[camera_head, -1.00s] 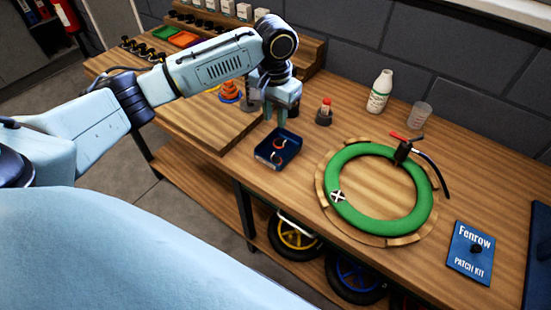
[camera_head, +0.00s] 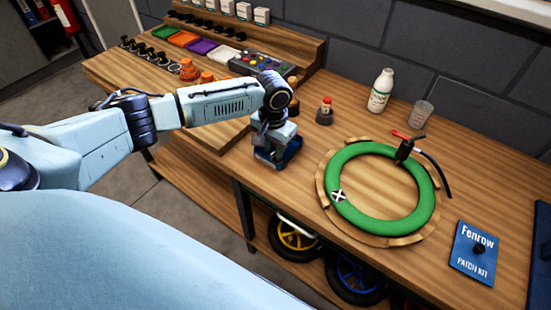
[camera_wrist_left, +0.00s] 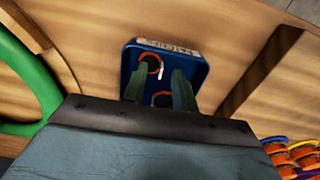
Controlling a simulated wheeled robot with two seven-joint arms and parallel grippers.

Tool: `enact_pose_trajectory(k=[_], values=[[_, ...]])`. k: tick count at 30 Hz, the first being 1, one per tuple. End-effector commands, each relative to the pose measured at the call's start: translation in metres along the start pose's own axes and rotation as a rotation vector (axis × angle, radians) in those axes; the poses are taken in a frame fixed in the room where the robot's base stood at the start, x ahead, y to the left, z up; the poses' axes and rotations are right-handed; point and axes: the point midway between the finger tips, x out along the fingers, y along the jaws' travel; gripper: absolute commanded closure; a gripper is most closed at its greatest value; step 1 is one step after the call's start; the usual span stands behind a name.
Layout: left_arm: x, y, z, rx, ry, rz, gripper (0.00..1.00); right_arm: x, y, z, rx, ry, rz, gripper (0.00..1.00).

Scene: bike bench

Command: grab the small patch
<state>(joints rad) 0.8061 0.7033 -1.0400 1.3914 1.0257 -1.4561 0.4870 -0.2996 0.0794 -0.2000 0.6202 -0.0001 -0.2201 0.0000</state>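Two dark round patches with orange rims lie in a small blue tray (camera_head: 294,150). In the left wrist view the tray's rim (camera_wrist_left: 203,72) shows all but its near side. One patch (camera_wrist_left: 152,62) lies near the tray's far part, and the other patch (camera_wrist_left: 161,100) lies nearer the gripper. I cannot tell which is the smaller. My left gripper (camera_wrist_left: 161,76) is open, its two fingers reaching down over the tray with the patches between or beside them. In the head view the left gripper (camera_head: 273,157) hides most of the tray's inside. My right gripper is not in view.
A green tube (camera_head: 351,205) lies on a round wooden stand right of the tray. A glue pot (camera_head: 325,113), a white bottle (camera_head: 380,92) and a clear cup (camera_head: 417,115) stand behind. A blue patch kit (camera_head: 473,252) lies at right. A stepped rack with coloured trays is at back left.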

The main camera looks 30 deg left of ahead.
Motion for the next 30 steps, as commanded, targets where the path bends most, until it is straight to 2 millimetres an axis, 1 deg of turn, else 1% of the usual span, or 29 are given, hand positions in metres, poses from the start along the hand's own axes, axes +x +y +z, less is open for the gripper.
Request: enact_pose_trajectory(k=[2, 8, 12, 14, 15, 30], values=[[0.0036, -0.0002, 0.0001, 0.0, 0.0, -0.001, 0.72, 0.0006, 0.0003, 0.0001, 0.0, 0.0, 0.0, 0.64], [0.0034, -0.0002, 0.0001, 0.001, 0.0, -0.001, 0.72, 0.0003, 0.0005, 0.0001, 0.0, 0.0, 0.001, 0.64], [0.0032, -0.0002, 0.0, 0.001, 0.0, -0.001, 0.9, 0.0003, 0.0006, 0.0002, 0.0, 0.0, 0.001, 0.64], [0.0032, -0.0002, 0.0, 0.001, 0.0, -0.001, 0.98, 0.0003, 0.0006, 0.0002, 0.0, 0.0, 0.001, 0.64], [0.0031, -0.0002, -0.0001, 0.001, 0.0, -0.001, 1.0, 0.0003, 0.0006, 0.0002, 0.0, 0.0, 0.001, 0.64], [0.0011, -0.0003, -0.0003, 0.001, 0.001, -0.001, 1.0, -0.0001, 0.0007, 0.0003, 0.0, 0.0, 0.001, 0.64]])
